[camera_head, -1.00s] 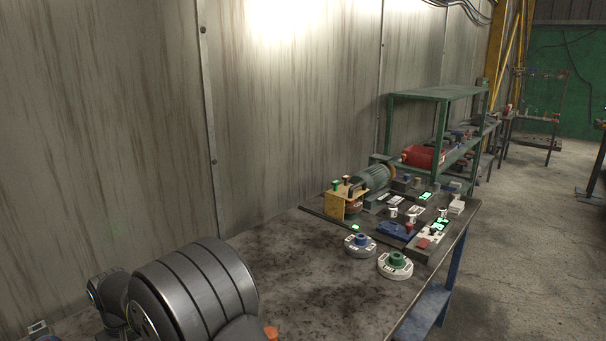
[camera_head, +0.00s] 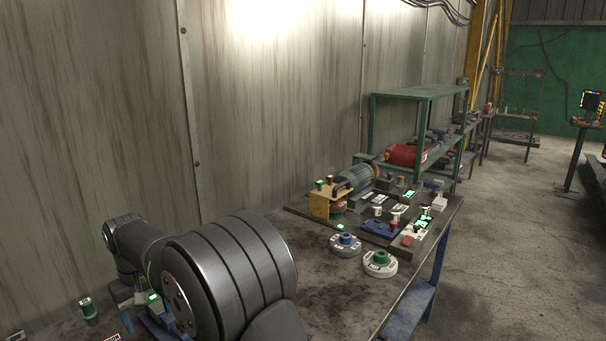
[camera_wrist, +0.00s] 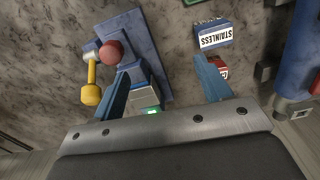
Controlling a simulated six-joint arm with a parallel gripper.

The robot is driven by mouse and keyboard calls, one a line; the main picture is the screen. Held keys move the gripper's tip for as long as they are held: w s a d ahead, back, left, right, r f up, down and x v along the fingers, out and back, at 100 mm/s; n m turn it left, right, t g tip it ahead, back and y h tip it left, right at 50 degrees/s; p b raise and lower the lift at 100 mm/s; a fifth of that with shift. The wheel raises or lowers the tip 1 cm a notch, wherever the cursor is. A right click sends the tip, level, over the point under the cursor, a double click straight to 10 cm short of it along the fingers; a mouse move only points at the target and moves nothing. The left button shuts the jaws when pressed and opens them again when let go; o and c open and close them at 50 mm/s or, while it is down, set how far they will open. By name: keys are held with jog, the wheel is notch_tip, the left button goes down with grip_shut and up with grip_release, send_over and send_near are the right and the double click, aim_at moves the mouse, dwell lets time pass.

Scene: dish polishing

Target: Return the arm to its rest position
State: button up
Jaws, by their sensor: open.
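My gripper (camera_wrist: 163,82) is in the wrist view, its two blue fingers spread apart with no object held between them. It points down over the dark, stained table. A blue stand (camera_wrist: 130,45) with a red knob (camera_wrist: 110,53) is beside and beyond the left finger. A small block with a green light (camera_wrist: 147,98) shows between the fingers, near the left one. A blue block labelled STAINLESS (camera_wrist: 212,34) lies just beyond the right finger. In the head view my dark arm fills the lower left, and the gripper is mostly hidden behind it.
The workbench (camera_head: 318,298) runs along a metal wall. It carries a green motor (camera_head: 352,180), a blue-topped dial (camera_head: 345,244), a green-topped dial (camera_head: 380,263) and several small parts. A green shelf (camera_head: 420,95) stands behind. The bench front-centre is bare.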

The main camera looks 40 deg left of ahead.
jog(key=w+d+f+m, duration=0.2)
jog(key=w+d, duration=0.5)
jog(key=w, duration=0.5)
jog(key=w+d+f+m, duration=0.1)
jog(key=w+d+f, duration=0.1)
jog(key=w+d, duration=0.5)
jog(key=w+d+f+m, duration=0.2)
jog(key=w+d, duration=0.5)
jog(key=w, duration=1)
jog(key=shift+w+d+m, duration=0.15)
jog(key=shift+w+m, duration=0.05)
jog(key=shift+m, duration=0.1)
jog(key=w+d+f, duration=0.1)
jog(key=w+d, duration=0.1)
jog(key=d, duration=0.2)
jog(key=w+d+m, duration=0.1)
jog(key=w+d, duration=0.1)
jog(key=d, duration=0.1)
jog(key=w+d+f+m, duration=0.1)
jog(key=w+d, duration=0.1)
jog(key=d, duration=0.2)
jog(key=shift+w+d+f, duration=0.3)
jog(key=shift+w+f, duration=0.05)
jog(key=shift+w, duration=0.05)
jog(key=shift+w+d+f, duration=0.15)
jog(key=shift+w+d, duration=0.1)
jog(key=shift+d, duration=0.4)
